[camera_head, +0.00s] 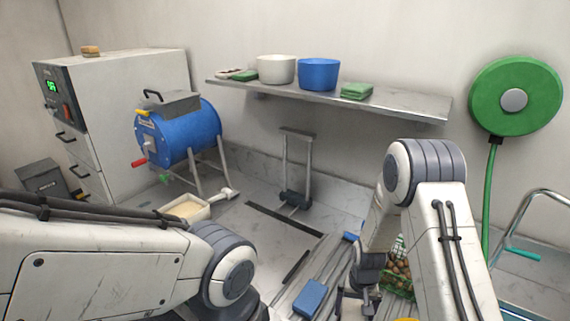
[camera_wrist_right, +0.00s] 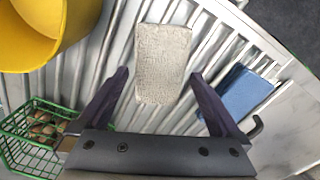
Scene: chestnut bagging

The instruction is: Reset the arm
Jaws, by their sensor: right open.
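My right gripper (camera_head: 358,294) is low in the head view, over a ribbed metal surface, beside a green wire basket of chestnuts (camera_head: 398,283). In the right wrist view its jaws (camera_wrist_right: 160,78) are spread apart. A pale grey rough block (camera_wrist_right: 163,60) shows beyond and between the fingertips, apparently lying on the slats and not gripped. The green basket (camera_wrist_right: 40,138) is at the wrist view's lower left. My left arm crosses the head view's lower left; its gripper is out of sight.
A yellow container (camera_wrist_right: 38,35) stands at the wrist view's upper left. A blue block (camera_head: 310,298) lies left of the right gripper. A blue drum (camera_head: 185,135), a shelf with bowls (camera_head: 330,95) and a green hose reel (camera_head: 490,95) are further back.

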